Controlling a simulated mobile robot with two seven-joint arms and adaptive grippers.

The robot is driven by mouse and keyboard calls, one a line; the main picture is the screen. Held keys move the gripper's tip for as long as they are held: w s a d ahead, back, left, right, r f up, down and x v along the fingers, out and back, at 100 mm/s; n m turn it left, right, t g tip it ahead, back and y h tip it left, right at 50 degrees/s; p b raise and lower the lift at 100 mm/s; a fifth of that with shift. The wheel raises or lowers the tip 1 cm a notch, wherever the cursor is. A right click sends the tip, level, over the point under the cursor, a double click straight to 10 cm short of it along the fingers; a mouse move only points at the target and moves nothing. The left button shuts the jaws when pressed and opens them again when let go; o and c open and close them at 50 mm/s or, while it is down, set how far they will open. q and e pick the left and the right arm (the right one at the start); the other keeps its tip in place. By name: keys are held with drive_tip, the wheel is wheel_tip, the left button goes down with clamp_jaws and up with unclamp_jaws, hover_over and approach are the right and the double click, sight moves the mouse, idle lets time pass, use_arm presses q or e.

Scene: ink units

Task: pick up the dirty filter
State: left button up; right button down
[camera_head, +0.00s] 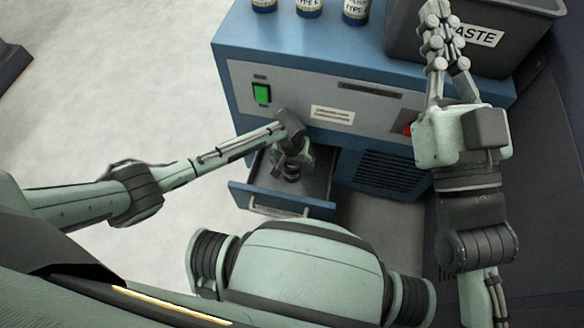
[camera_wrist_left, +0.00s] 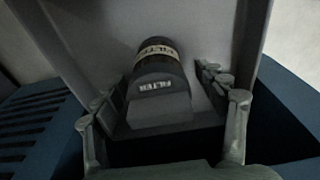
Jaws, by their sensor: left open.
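The dirty filter (camera_wrist_left: 158,72) is a dark cylinder with a pale band and a label. In the left wrist view it sits in the open drawer, between the fingers of my left gripper (camera_wrist_left: 160,90). The fingers are open on both sides of it, with a gap visible at the right. In the head view, my left gripper (camera_head: 292,155) reaches down into the drawer (camera_head: 262,196) and largely hides what is inside. My right gripper (camera_head: 443,38) is raised in front of the waste bin (camera_head: 405,42); its finger opening is unclear.
The blue machine (camera_head: 365,68) carries a green switch (camera_head: 262,93), a red button (camera_head: 408,130) and a vent (camera_head: 388,172) on its front. Several labelled bottles (camera_head: 309,8) stand on top, left of the bin.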

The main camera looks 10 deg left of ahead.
use_arm(q)
drive_tip(key=shift+c, duration=0.2)
drive_tip(key=c, duration=1.3)
